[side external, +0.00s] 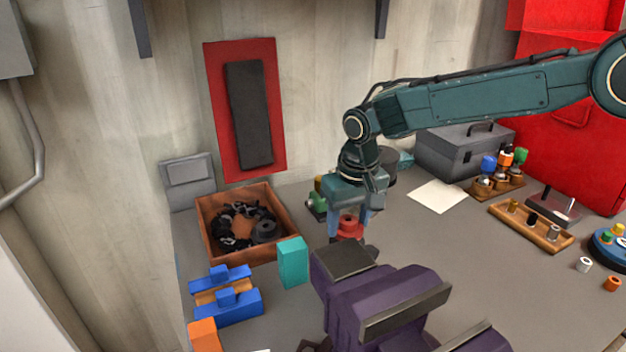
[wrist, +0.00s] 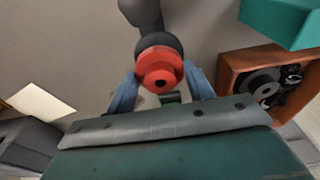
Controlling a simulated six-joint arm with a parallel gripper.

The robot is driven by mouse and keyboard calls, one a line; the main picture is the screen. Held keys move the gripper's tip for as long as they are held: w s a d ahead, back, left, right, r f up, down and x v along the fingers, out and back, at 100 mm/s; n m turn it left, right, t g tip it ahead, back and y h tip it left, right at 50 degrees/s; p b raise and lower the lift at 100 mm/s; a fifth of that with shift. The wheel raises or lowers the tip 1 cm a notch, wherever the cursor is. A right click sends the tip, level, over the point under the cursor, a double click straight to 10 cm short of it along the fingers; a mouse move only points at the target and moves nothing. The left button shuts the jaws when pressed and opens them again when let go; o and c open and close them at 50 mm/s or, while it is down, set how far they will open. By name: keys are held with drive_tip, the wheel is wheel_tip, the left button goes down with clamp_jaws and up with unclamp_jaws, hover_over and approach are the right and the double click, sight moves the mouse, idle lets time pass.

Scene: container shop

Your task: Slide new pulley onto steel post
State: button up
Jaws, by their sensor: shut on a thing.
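A red pulley (side external: 348,226) with a stepped round shape is held between the blue fingers of my gripper (side external: 348,233), low over the bench behind the purple vise. In the wrist view the red pulley (wrist: 159,71) faces the camera with a dark hole in its middle, and the fingers of my gripper (wrist: 158,85) close on it from both sides. A dark grey rounded piece (wrist: 143,14) lies directly beyond the pulley. I cannot tell whether it is the steel post or its mount, nor whether the pulley touches it. No steel post is clearly visible.
The purple vise (side external: 380,305) stands close in front. An open wooden box (side external: 212,243) of dark parts, a teal block (side external: 292,262) and a blue clamp-like piece (side external: 235,308) are left.

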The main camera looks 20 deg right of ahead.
drive_tip(key=o, duration=1.2)
wheel_tip(320, 180, up, 7)
idle(0.4)
drive_tip(key=shift+d, duration=0.1)
idle(0.6)
